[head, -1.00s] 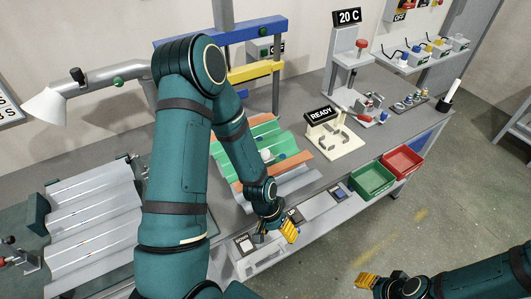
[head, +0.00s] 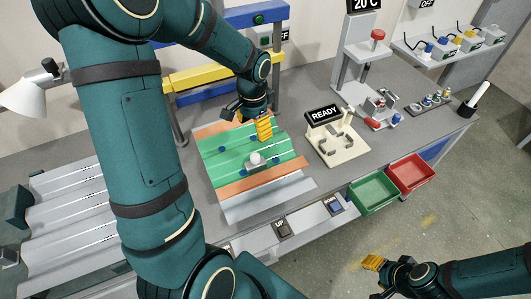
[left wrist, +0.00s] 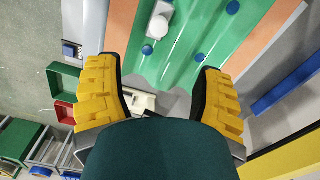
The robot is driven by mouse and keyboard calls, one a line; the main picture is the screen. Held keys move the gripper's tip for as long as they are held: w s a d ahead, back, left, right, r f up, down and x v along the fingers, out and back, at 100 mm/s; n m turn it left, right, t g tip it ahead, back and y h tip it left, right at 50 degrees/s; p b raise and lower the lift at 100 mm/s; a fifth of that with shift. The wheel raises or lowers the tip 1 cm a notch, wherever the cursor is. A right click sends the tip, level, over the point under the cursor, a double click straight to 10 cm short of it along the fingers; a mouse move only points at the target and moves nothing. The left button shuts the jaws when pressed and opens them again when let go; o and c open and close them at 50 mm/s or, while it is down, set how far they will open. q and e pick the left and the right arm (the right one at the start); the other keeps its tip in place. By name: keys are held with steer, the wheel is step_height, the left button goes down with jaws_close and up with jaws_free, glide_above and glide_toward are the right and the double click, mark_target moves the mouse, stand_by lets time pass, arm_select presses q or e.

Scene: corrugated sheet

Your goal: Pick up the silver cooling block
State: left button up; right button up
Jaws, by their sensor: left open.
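The silver cooling block (head: 256,165), with a pale round knob on top, sits on the green corrugated sheet (head: 214,153). In the left wrist view the block (left wrist: 158,24) shows at the top, beyond the fingertips, on the same green sheet (left wrist: 199,50). My left gripper (head: 264,129) is above the far part of the sheet, behind the block and apart from it. Its yellow fingers (left wrist: 158,85) are spread wide with nothing between them. My right gripper (head: 372,262) is at the lower right, away from the bench; its finger opening cannot be made out.
A cream fixture with a READY sign (head: 338,146) stands right of the sheet. A blue and yellow press frame (head: 210,75) stands behind it. Green (head: 374,192) and red (head: 411,173) bins hang at the front edge. Grey corrugated sheets (head: 62,225) lie at the left.

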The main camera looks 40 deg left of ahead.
mark_target(255, 156)
arm_select(q)
step_height(255, 156, down, 8)
steer(key=shift+f+b, duration=0.2)
steer(key=shift+b, duration=0.4)
steer(key=shift+s+f, duration=0.15)
steer(key=shift+f, duration=0.35)
step_height(255, 156, down, 4)
steer(key=shift+s+f+b, duration=0.1)
steer(key=shift+f+b, duration=0.1)
steer(key=shift+b, duration=0.2)
jaws_close()
